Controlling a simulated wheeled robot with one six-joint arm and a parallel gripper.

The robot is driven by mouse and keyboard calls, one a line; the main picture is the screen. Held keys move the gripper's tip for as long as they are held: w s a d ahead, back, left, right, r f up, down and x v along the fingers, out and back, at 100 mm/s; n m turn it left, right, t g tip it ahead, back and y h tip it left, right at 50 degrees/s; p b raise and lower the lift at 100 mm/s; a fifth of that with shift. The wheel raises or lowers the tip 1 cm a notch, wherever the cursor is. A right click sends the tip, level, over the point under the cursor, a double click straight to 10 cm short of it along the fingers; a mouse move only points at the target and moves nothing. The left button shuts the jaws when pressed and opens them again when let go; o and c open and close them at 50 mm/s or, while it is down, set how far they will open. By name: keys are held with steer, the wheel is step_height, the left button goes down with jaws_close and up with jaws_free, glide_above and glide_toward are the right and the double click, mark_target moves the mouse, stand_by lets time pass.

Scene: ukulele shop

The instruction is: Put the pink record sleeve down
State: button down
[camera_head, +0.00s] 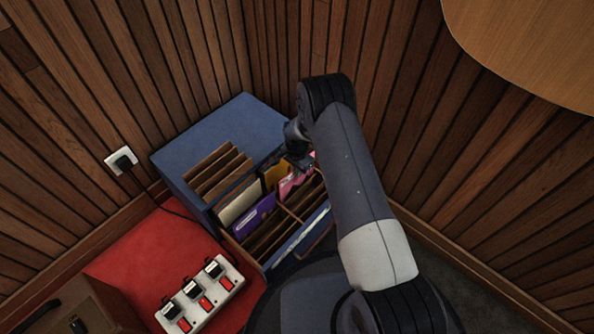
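The pink record sleeve (291,187) stands in the right part of a blue record box (186,160), partly hidden by my arm. My gripper (300,163) is over the box, right at the top edge of the pink sleeve. The fingers are dark, small and partly covered by my forearm, so I cannot tell whether they are open or shut on the sleeve. I cannot see whether the sleeve rests on the bottom of the box.
A purple sleeve (255,215), a cream sleeve (238,205) and an orange sleeve (273,176) stand near it among wooden dividers. A white power strip (201,299) lies on a red surface (150,250). Slatted walls close in behind. A round wooden top (530,45) is at upper right.

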steer(key=shift+f, duration=0.25)
steer(key=c, duration=1.6)
jaws_free()
steer(key=shift+r, duration=0.1)
step_height(320, 180, up, 13)
steer(key=p, duration=0.6)
step_height(320, 180, down, 13)
steer(key=b, duration=0.5)
steer(key=shift+r+b, duration=0.2)
steer(key=shift+b, duration=0.15)
